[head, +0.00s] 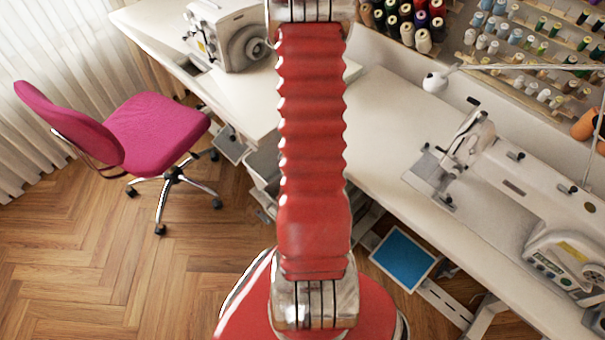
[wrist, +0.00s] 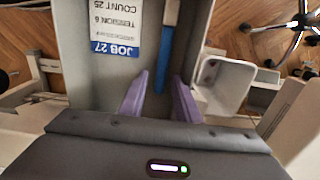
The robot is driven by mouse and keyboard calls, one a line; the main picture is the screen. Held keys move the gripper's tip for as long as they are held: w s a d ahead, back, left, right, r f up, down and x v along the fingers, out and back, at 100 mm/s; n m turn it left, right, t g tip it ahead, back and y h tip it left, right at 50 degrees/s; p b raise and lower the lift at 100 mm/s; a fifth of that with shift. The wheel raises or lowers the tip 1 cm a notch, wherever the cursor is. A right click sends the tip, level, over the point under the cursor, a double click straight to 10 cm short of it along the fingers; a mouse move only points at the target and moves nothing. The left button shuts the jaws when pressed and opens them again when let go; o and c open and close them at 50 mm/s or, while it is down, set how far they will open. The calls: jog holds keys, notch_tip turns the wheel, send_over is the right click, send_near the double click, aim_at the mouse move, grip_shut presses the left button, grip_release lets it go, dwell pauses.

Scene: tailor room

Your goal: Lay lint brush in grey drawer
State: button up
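The grey drawer (wrist: 90,70) fills the upper middle of the wrist view, with a white and blue job label inside it. The lint brush (wrist: 166,52), a long blue strip with a brownish part at the top edge, shows over the drawer's interior, right of the label. I cannot tell whether it rests on the drawer floor. My gripper (wrist: 160,98) has its two purple fingers spread, one on each side of the brush's near end, with gaps visible. In the head view the drawer (head: 264,163) sits under the table, partly hidden by my arm; brush and gripper are hidden there.
A white tray-like part (wrist: 225,82) stands just right of the drawer. The white worktable (head: 390,120) carries sewing machines (head: 520,185) above. A pink chair (head: 150,130) is at left on the wooden floor. A blue panel (head: 403,258) lies low beneath the table.

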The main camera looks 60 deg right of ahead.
notch_tip(320, 180, up, 13)
dwell(0.8)
dwell(1.1)
jog(key=w+a+r+n+t, duration=0.1)
jog(key=a+r+n+t, duration=0.1)
jog(key=a+r+n, duration=0.5)
jog(key=w+a+r+n+t, duration=0.1)
jog(key=a+r+n, duration=0.5)
jog(key=a+r, duration=0.4)
jog(key=w+a+r+n+t, duration=0.1)
jog(key=a+r+n, duration=0.6)
jog(key=a, duration=1.1)
jog(key=shift+w+a+r+n+t, duration=0.2)
jog(key=shift+w+r+n+t, duration=0.15)
jog(key=shift+r+t, duration=0.45)
jog(key=shift+c, duration=0.5)
